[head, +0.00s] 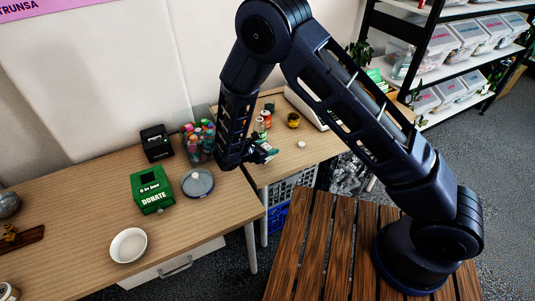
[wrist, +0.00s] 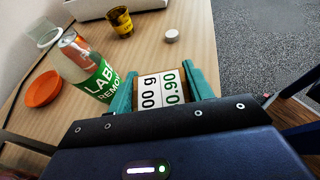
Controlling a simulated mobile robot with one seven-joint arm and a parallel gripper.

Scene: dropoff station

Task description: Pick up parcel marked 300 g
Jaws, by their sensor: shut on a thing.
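A small brown parcel with a white label (wrist: 160,92) is between the two green fingers of my gripper (wrist: 162,86) in the wrist view. The label reads "00 g" and "0.90"; any leading digit is hidden by the angle or the gripper body. The fingers press on its left and right sides. In the head view my gripper (head: 264,152) is over the near left part of the right-hand table; the parcel cannot be made out there. I cannot tell whether the parcel touches the table.
A label remover bottle (wrist: 90,70) stands close beside the left finger. An orange dish (wrist: 43,89), a yellow jar (wrist: 119,21) and a white puck (wrist: 172,36) are nearby. The left table holds a green donate box (head: 151,190) and a white bowl (head: 128,245).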

